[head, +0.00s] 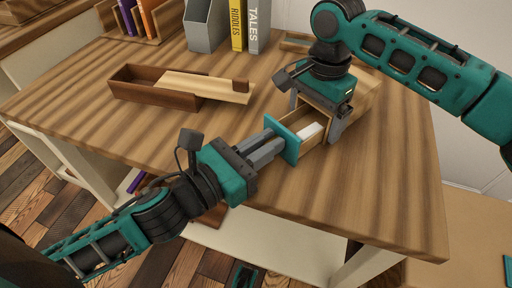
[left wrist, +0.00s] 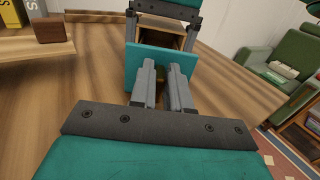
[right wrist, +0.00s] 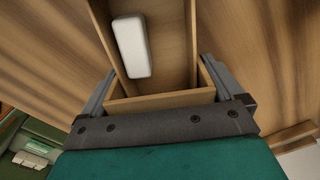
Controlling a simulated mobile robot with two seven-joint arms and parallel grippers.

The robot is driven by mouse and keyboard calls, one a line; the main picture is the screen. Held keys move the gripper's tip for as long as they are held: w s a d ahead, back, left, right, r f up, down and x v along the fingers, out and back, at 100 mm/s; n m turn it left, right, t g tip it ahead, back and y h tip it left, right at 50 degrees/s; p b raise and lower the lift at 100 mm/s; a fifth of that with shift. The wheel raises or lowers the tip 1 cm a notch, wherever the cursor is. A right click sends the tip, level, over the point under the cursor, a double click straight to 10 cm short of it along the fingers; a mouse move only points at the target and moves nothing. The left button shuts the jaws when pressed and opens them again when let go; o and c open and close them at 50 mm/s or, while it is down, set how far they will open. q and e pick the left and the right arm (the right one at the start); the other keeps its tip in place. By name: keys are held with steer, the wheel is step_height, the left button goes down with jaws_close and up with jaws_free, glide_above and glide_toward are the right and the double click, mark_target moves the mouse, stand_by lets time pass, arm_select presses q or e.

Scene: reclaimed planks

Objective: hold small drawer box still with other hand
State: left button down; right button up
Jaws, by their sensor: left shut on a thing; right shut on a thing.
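The small drawer box (head: 368,88) is light wood and stands on the table, mostly hidden under my right gripper in the head view. Its drawer is pulled partly out, with a teal front (head: 285,143) and a white block (head: 309,131) inside. My left gripper (head: 270,148) is shut at the middle of the teal front, also seen in the left wrist view (left wrist: 165,80); the part it grips is hidden between its fingers. My right gripper (head: 316,112) points down, its fingers on opposite sides of the box.
A dark wooden box (head: 150,92) with a light sliding lid (head: 205,85) lies to the left on the table (head: 370,190). A grey file holder (head: 205,25) and upright books (head: 238,25) stand at the back. The table's front right is clear.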

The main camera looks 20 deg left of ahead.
mark_target(297, 125)
arm_select(q)
steer(key=x, duration=0.7)
steer(key=shift+w+d, duration=0.2)
steer(key=shift+w, duration=0.15)
arm_select(e)
steer(key=shift+a, duration=0.1)
steer(key=shift+s, duration=0.1)
steer(key=shift+a, duration=0.1)
arm_select(q)
steer(key=c, duration=1.2)
jaws_free()
steer(key=shift+o, duration=0.2)
steer(key=shift+s, duration=0.15)
steer(key=shift+v, duration=5.9)
steer(key=shift+a, duration=0.15)
